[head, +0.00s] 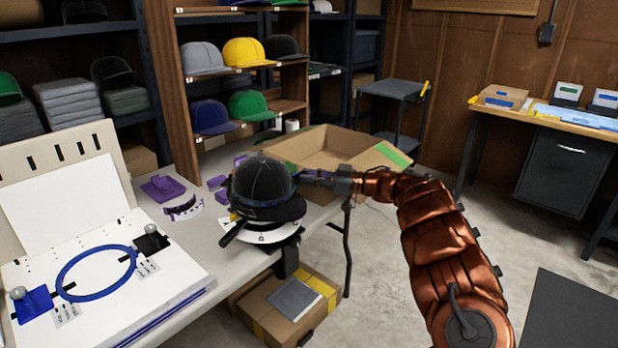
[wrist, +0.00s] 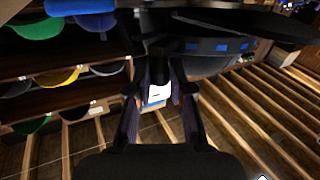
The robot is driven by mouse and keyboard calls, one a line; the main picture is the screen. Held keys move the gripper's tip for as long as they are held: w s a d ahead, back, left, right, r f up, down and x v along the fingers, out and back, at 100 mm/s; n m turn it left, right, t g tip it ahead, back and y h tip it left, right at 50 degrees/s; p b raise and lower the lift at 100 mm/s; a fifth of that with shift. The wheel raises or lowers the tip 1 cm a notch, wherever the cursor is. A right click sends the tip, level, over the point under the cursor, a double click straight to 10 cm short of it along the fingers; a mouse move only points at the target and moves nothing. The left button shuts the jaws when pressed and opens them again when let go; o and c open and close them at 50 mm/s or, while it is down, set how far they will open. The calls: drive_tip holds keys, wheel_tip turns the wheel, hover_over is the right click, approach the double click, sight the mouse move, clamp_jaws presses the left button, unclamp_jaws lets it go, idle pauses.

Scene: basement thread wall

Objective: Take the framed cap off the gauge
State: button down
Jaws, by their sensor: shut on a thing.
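The framed cap (head: 264,180) is black with light stitching and has a dark blue band low around it. It sits on or just above the gauge (head: 268,236), which shows as a white disc on a dark stand at the table's front edge; I cannot tell whether they touch. My gripper (head: 308,177) reaches in from the right and is shut on the right side of the cap's frame. In the wrist view my gripper's fingers (wrist: 160,72) meet under the dark cap (wrist: 225,22) and its blue-marked band (wrist: 215,46). The exact grip point is dark and partly hidden.
An open cardboard box (head: 335,150) stands behind my gripper on the table. A blue hoop (head: 97,273) lies on a white board at left. Purple parts (head: 163,188) lie behind it. A taped box (head: 290,305) is on the floor below. Shelves with caps stand behind.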

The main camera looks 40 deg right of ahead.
drive_tip(key=shift+r, duration=0.1)
idle(0.3)
drive_tip(key=shift+s+d+r+p, duration=0.15)
drive_tip(key=shift+r+p, duration=0.4)
drive_tip(key=shift+r, duration=0.4)
drive_tip(key=shift+s+a+r+p, duration=0.15)
drive_tip(key=shift+r+p, duration=0.35)
drive_tip(key=shift+r, duration=0.5)
drive_tip(key=shift+s+d+r+p, duration=0.1)
drive_tip(key=shift+s+r+p, duration=0.1)
drive_tip(key=shift+r+p, duration=0.55)
drive_tip(key=shift+r, duration=0.3)
